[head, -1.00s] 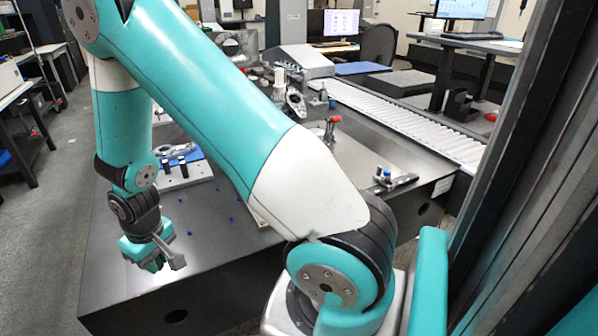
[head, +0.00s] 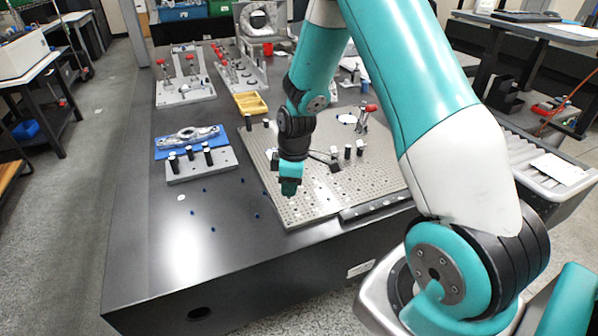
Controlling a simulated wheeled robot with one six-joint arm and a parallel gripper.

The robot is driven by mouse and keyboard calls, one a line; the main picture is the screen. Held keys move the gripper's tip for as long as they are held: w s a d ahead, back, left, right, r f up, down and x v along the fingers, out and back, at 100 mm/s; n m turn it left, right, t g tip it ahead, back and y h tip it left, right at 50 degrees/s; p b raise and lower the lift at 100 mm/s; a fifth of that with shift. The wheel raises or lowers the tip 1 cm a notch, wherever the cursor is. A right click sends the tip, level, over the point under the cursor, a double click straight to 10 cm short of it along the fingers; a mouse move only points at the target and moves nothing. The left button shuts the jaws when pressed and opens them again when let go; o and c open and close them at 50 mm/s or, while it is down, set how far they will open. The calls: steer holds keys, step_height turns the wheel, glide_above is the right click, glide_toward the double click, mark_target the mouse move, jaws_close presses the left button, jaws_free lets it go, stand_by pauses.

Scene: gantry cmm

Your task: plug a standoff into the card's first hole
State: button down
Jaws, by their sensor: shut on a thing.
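My gripper (head: 290,190) points down over the left front part of the perforated metal plate (head: 310,205). Its teal body hides the fingertips, and the piece between the jaws is too small to make out; I take it to be a standoff. I cannot tell how far it is above the plate. Several small blue pieces that look like standoffs (head: 257,215) lie scattered on the dark table left of the plate. I cannot make out a card or its holes for sure.
A grey block with black posts (head: 205,165) stands at the left, by a metal part on a blue mat (head: 190,134). A yellow tray (head: 250,104) and red-handled clamps (head: 190,85) stand farther back. The front left of the dark table (head: 160,260) is clear.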

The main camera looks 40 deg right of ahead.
mark_target(296, 202)
steer(key=shift+s+d+f+n+b, duration=0.1)
steer(key=shift+d+f+n+b, duration=0.3)
steer(key=shift+f+b, duration=0.6)
steer(key=shift+w+d+f+n+b, duration=0.15)
steer(key=shift+f+n+b, duration=0.4)
steer(key=shift+f+b, duration=0.45)
steer(key=shift+s+d+f+n+b, duration=0.15)
steer(key=shift+d+f+n+b, duration=0.25)
steer(key=shift+f+b, duration=0.6)
steer(key=shift+a+r+p, duration=0.1)
steer(key=shift+r+p, duration=0.1)
steer(key=shift+p, duration=0.1)
steer(key=shift+p, duration=0.35)
steer(key=shift+f+b, duration=0.65)
steer(key=shift+f, duration=0.3)
steer(key=c, duration=0.9)
jaws_free()
steer(key=shift+r, duration=0.15)
